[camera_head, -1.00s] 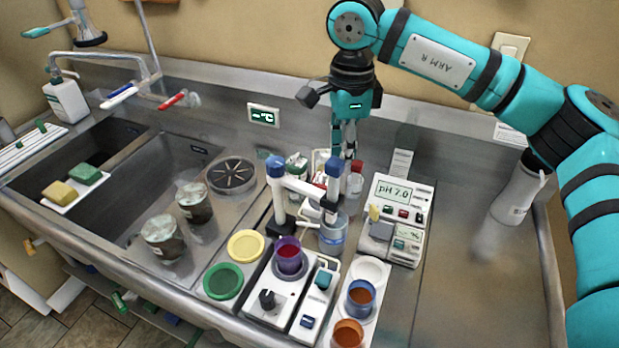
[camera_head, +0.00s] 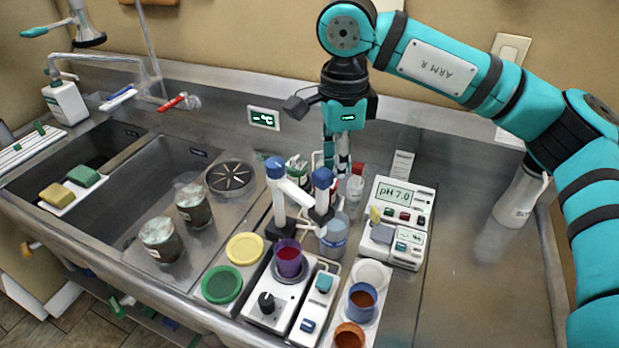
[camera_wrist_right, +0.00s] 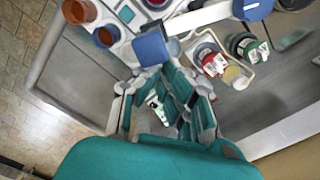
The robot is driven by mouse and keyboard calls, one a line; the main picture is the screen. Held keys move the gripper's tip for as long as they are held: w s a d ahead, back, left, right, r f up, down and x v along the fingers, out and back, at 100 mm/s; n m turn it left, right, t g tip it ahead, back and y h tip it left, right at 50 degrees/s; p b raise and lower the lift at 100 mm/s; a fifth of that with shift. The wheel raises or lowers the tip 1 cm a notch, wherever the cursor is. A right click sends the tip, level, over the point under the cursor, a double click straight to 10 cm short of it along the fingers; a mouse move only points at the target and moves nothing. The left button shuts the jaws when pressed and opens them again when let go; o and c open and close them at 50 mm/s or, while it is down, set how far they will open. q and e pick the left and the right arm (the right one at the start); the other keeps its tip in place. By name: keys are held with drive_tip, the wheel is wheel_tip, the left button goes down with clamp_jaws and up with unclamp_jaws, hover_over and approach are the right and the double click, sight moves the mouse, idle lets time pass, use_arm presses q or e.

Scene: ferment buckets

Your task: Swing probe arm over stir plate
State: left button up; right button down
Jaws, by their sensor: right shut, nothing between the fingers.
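The probe arm (camera_head: 298,193) is a white bar on a white post with a blue cap (camera_head: 275,167). Its free end carries a blue-capped probe (camera_head: 322,179), beside a clear beaker of bluish liquid (camera_head: 334,235). The stir plate (camera_head: 268,302), white with a black knob, is in front and holds a purple cup of red liquid (camera_head: 288,260). My right gripper (camera_head: 337,168) is shut and empty, just behind the probe's cap. In the right wrist view the cap (camera_wrist_right: 150,48) is right beyond the fingertips; contact cannot be told. My left gripper is out of view.
A pH meter (camera_head: 398,205) stands right of the beaker. Small bottles (camera_head: 355,188) stand behind the probe. Orange-filled cups (camera_head: 361,298) are at the front right. Yellow and green lids (camera_head: 222,284) lie left of the stir plate.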

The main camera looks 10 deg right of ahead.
sight(320, 178)
drive_tip(key=shift+s+a+b, duration=0.4)
drive_tip(key=shift+s+a, duration=0.6)
drive_tip(key=shift+a, duration=0.3)
drive_tip(key=shift+s+a+b, duration=0.35)
drive_tip(key=shift+a+b, duration=0.15)
drive_tip(key=shift+b, duration=0.05)
drive_tip(key=shift+r+p, duration=1.8)
drive_tip(key=shift+r, duration=1.25)
